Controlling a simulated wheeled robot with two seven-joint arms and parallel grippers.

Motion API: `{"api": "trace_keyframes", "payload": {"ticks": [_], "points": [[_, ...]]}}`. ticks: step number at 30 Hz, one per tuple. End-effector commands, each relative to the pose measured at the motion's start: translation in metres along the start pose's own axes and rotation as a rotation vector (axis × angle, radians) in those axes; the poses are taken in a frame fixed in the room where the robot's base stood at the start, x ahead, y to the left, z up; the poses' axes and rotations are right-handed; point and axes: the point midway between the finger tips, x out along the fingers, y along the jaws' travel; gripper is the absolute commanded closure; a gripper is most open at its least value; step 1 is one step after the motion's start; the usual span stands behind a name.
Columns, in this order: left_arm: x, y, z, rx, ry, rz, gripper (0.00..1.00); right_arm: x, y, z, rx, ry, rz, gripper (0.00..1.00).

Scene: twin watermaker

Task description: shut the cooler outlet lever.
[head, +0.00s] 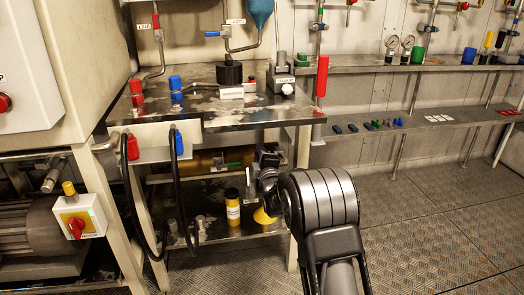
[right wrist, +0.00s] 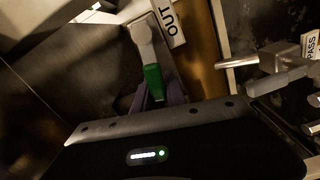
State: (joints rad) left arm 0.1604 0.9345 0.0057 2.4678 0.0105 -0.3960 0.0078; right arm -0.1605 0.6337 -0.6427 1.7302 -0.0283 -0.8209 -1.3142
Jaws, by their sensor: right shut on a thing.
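The cooler outlet lever, a grey metal arm with a green grip (right wrist: 153,80), shows in the right wrist view beside a white label (right wrist: 172,22) reading "OUT". My right gripper (right wrist: 156,98) is shut on the green grip; its dark fingers lie on both sides of it. In the head view my right gripper (head: 266,158) is under the steel bench, at the right end of the brass cooler cylinder (head: 196,162), and my own wrist and hand hide the lever there. The cylinder also shows in the right wrist view (right wrist: 206,72). My left gripper is not in view.
In the right wrist view, a metal fitting with a lever (right wrist: 276,82) stands right of the cylinder, near a label ending in "PASS" (right wrist: 312,44). Black hoses (head: 134,205) hang at the left.

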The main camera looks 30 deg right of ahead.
Motion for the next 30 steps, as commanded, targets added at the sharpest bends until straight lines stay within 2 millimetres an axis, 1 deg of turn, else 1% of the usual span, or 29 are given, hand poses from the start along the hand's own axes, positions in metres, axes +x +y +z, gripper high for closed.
{"api": "trace_keyframes", "payload": {"ticks": [3,9,15,25,26,30], "points": [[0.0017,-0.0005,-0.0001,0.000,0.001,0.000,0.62,-0.0002,-0.0070,-0.0006,-0.075,0.001,-0.003,1.00],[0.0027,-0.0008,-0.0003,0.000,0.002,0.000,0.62,-0.0002,-0.0119,0.0005,-0.156,0.000,-0.003,1.00],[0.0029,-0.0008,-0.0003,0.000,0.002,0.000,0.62,-0.0002,-0.0133,0.0010,-0.184,0.000,-0.002,1.00],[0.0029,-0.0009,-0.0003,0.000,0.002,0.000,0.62,-0.0002,-0.0133,0.0012,-0.184,0.000,-0.002,1.00],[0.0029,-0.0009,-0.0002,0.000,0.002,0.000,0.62,-0.0002,-0.0133,0.0012,-0.184,0.000,-0.002,0.81],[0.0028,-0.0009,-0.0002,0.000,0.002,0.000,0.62,-0.0001,-0.0131,0.0011,-0.184,0.000,-0.002,0.70]]}}
